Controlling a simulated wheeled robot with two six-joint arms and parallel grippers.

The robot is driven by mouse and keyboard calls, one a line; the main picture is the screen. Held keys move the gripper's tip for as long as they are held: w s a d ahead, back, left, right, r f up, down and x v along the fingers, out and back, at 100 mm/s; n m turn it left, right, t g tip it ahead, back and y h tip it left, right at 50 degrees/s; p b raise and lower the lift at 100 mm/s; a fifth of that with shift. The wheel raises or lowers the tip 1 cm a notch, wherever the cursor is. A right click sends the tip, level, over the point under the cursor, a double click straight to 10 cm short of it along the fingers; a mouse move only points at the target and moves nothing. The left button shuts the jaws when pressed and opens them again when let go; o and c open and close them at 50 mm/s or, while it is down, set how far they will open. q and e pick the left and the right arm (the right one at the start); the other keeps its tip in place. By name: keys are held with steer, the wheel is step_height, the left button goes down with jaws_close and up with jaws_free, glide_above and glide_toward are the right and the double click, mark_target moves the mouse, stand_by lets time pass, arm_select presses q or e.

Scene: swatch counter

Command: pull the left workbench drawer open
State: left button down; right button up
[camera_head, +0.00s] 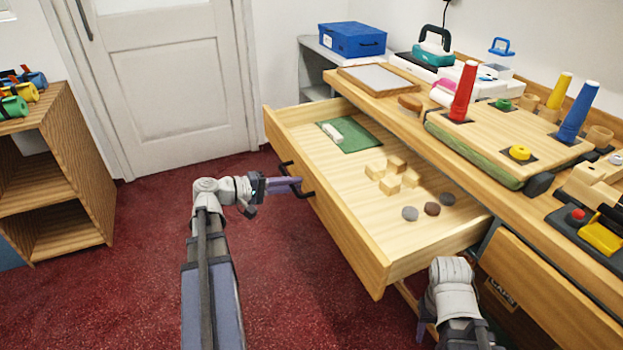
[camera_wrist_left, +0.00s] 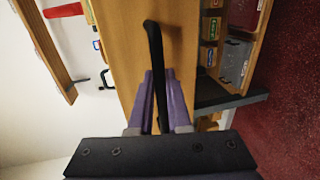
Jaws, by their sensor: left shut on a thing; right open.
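The left workbench drawer (camera_head: 334,221) stands pulled well out from the bench in the head view. Its black bar handle (camera_head: 305,192) is on the front panel. My left gripper (camera_head: 296,184) is at this handle, its purple fingers shut on it. In the left wrist view the fingers (camera_wrist_left: 160,100) close around the black handle (camera_wrist_left: 155,50), with the wooden drawer front (camera_wrist_left: 125,60) behind. My right gripper (camera_head: 424,330) is at the bottom, below the drawer's near corner, mostly hidden by its own wrist.
The drawer holds a green mat (camera_head: 352,138), a white block, several wooden cubes and several stones. The workbench top (camera_head: 415,113) carries pegs and tools. A wooden shelf (camera_head: 75,150) stands at left. Red carpet (camera_head: 150,240) lies open around my left arm.

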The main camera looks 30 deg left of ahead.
arm_select(q)
steer(key=shift+f+v, duration=0.15)
steer(key=shift+v, duration=0.6)
steer(key=shift+f+v, duration=0.15)
steer(key=shift+v, duration=0.55)
steer(key=c, duration=0.9)
jaws_free()
steer(key=shift+o, duration=0.2)
steer(key=p+v, duration=0.1)
steer(key=v, duration=0.7)
steer(key=shift+p, duration=0.3)
steer(key=shift+f, duration=0.1)
